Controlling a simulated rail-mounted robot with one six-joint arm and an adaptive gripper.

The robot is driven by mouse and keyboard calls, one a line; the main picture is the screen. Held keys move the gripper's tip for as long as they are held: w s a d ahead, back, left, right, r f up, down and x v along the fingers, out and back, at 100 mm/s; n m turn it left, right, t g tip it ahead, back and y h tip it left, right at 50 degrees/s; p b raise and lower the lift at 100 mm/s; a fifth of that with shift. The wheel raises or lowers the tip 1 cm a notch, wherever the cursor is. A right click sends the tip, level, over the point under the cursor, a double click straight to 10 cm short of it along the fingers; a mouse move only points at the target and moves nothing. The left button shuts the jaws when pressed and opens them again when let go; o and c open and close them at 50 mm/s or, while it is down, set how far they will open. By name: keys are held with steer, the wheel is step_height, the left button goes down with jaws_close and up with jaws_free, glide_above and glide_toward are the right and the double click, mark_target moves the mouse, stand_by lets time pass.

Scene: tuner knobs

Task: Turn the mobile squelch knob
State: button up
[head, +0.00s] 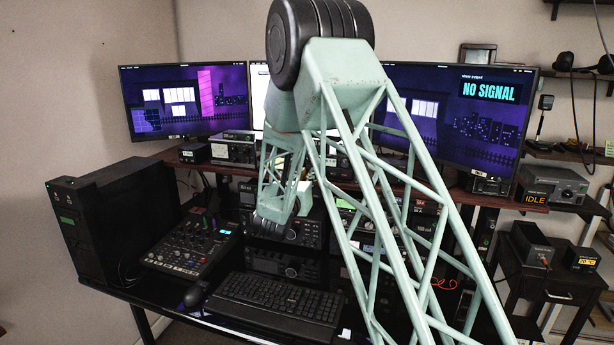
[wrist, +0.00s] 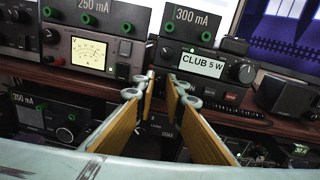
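In the wrist view, a black radio (wrist: 210,68) with a lit "CLUB 5 W" display sits on the shelf. It has a large round knob (wrist: 243,73) at the right of its face and a smaller knob (wrist: 168,53) at the left. No squelch label is readable, so I cannot tell which knob is the mobile squelch knob. My gripper (wrist: 161,80) has two wood-coloured fingers with a gap between them. It is open and empty, its tips appearing just below the left part of the radio's face. Contact with the radio cannot be told. In the head view my arm hides the middle of the desk.
A small speaker-like box (wrist: 285,95) is at the right. In the head view, a keyboard (head: 275,300) and mixer (head: 190,248) lie on the desk, below several monitors.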

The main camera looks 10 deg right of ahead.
steer(key=shift+m+b, duration=0.8)
steer(key=shift+b, duration=0.25)
steer(key=o, duration=0.8)
steer(key=shift+o, duration=0.2)
steer(key=shift+s, duration=0.15)
steer(key=v, duration=1.1)
steer(key=shift+s+a, duration=0.25)
steer(key=shift+s, duration=0.05)
steer(key=shift+c, duration=0.4)
